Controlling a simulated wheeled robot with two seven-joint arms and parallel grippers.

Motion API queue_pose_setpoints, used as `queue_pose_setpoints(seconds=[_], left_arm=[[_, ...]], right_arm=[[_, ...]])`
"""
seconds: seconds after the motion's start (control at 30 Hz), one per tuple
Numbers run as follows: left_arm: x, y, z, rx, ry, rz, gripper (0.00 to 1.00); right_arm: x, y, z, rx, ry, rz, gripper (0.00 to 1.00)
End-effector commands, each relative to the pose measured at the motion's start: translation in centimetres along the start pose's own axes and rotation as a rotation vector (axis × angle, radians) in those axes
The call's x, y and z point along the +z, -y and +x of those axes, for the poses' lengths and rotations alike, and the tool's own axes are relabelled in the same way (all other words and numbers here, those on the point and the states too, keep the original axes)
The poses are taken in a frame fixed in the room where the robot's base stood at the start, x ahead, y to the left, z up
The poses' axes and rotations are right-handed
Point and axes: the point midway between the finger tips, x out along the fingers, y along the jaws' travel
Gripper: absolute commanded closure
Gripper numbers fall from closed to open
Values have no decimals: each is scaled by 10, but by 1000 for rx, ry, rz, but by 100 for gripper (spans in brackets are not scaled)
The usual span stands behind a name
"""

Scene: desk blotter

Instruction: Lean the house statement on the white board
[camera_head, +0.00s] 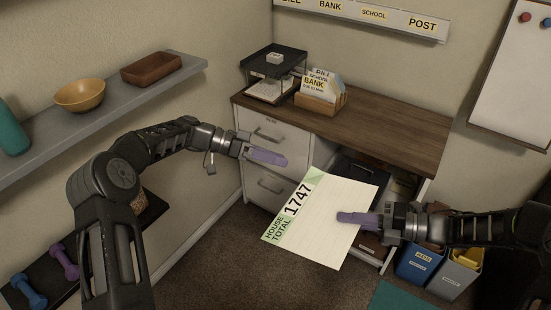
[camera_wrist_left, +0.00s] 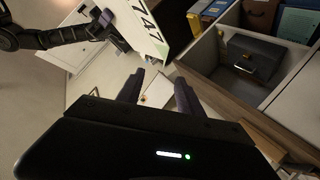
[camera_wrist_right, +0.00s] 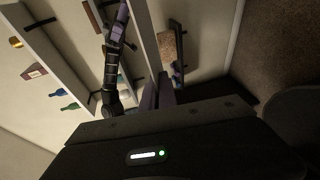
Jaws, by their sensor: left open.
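The house statement (camera_head: 318,222) is a large pale sheet with a green band reading "HOUSE TOTAL 1747". It hangs tilted in the air in front of the desk. My right gripper (camera_head: 345,217) is shut on its right part. In the right wrist view the sheet (camera_wrist_right: 142,35) shows nearly edge-on at the fingers. My left gripper (camera_head: 280,160) is open and empty, up and left of the sheet, apart from it. The left wrist view shows the sheet (camera_wrist_left: 167,22) beyond the spread fingers. The white board (camera_head: 515,80) is on the wall at the far right, with magnets on it.
The wooden desk (camera_head: 385,128) holds a black tray stand (camera_head: 275,62) and a letter sorter (camera_head: 320,102). A wall shelf (camera_head: 115,93) with bowls is at left. Blue and grey bins (camera_head: 450,278) stand below my right arm. The desktop's right part is clear.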

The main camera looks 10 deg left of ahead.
Motion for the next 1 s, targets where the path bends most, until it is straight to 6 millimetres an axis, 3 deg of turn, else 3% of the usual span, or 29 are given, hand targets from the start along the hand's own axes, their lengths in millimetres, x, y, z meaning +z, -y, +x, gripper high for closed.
queue_pose_setpoints(seconds=[0.47,0.67,1.0], left_arm=[[0,0,10,-2,2,-2,57],[1,0,37,1,3,-2,57],[1,0,99,0,4,-3,57]], right_arm=[[0,0,0,0,0,0,100],[0,0,0,0,0,0,100],[0,0,0,0,0,0,100]])
